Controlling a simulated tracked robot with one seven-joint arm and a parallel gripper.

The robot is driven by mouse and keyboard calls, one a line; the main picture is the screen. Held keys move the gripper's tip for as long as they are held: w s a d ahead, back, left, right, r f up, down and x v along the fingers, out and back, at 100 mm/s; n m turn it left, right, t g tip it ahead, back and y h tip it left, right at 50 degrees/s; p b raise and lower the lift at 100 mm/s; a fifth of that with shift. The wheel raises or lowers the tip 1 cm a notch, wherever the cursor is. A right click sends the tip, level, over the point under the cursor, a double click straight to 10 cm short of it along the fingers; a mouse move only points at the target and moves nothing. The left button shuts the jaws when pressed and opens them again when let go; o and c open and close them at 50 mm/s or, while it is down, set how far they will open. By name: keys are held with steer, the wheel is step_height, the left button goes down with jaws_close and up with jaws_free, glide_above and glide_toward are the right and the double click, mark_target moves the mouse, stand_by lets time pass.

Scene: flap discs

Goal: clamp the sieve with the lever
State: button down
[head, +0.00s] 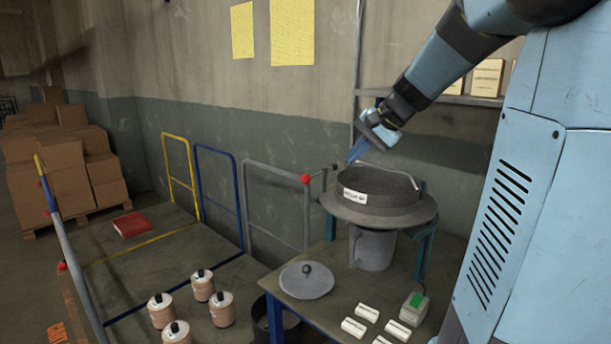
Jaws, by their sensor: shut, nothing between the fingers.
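The sieve (376,196) is a dark round pan with a white label, seated on a wide grey flanged stand on the table. A lever with a red knob (306,179) sticks out to the left of the sieve, its thin arm running toward the sieve's rim. My gripper (354,158) is blue, shut and empty. It hangs above and behind the sieve's left rim, pointing down and left, and looks apart from the lever. I cannot tell its exact distance from the rim. Whether the lever's clamp bears on the sieve is too small to tell.
A grey lid (306,281) with a knob lies on the table's left part. Several white blocks (368,312) and a device with a green top (414,300) are at the front right. Several capped spools (222,308) stand lower left. Rails (272,165) stand behind.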

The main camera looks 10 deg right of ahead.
mark_target(320, 173)
steer(key=shift+w+d+r+m, duration=0.1)
steer(key=shift+w+d+m, duration=0.2)
steer(key=shift+w+d, duration=0.6)
steer(key=shift+w+a, duration=0.15)
steer(key=shift+a, duration=0.05)
steer(key=w+a+r+x, duration=0.1)
steer(key=x, duration=1.2)
steer(key=shift+w+a+r, duration=0.2)
steer(key=shift+a+r, duration=0.05)
steer(key=shift+r, duration=0.1)
steer(key=shift+w+d, duration=0.1)
